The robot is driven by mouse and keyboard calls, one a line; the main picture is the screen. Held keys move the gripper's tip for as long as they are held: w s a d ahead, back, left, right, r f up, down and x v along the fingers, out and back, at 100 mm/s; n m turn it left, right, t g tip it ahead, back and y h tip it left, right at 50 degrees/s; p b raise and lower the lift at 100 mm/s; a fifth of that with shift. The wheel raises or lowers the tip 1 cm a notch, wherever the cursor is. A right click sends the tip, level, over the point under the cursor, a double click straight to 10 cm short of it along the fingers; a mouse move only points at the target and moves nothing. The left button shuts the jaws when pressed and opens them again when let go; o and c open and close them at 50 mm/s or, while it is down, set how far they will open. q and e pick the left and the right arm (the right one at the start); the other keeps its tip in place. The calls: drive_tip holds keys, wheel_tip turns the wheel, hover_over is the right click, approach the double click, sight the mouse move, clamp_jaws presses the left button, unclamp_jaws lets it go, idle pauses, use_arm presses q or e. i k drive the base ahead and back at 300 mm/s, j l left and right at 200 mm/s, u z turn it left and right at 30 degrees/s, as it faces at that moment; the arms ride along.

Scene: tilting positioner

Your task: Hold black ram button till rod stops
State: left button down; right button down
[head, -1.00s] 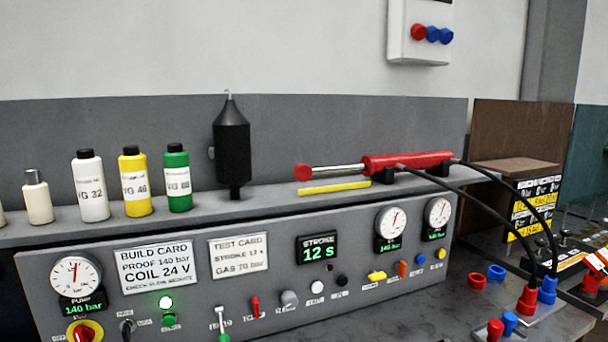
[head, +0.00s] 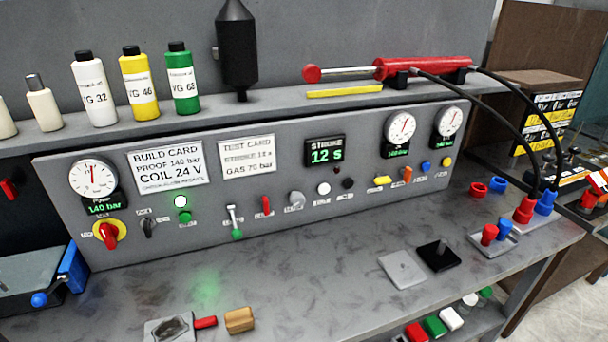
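The black button (head: 347,183) sits on the grey control panel, just right of a white button (head: 323,188) and below the stroke display (head: 325,151), which reads 12 s. The red ram (head: 425,68) lies on the shelf above the panel. Its bright rod (head: 345,71) sticks out to the left and ends in a red knob (head: 312,73). A yellow strip (head: 345,91) lies below the rod. Neither of my grippers is in view, and nothing touches the black button.
Black hoses (head: 480,103) run from the ram to red and blue couplings (head: 524,209) on the right. A grey plate (head: 402,269) and a black block (head: 438,256) lie on the bench (head: 310,262). The bench directly before the panel is mostly clear.

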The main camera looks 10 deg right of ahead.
sight(348, 184)
drive_tip(key=i+l+z, duration=0.45)
drive_tip(key=i+l, duration=0.3)
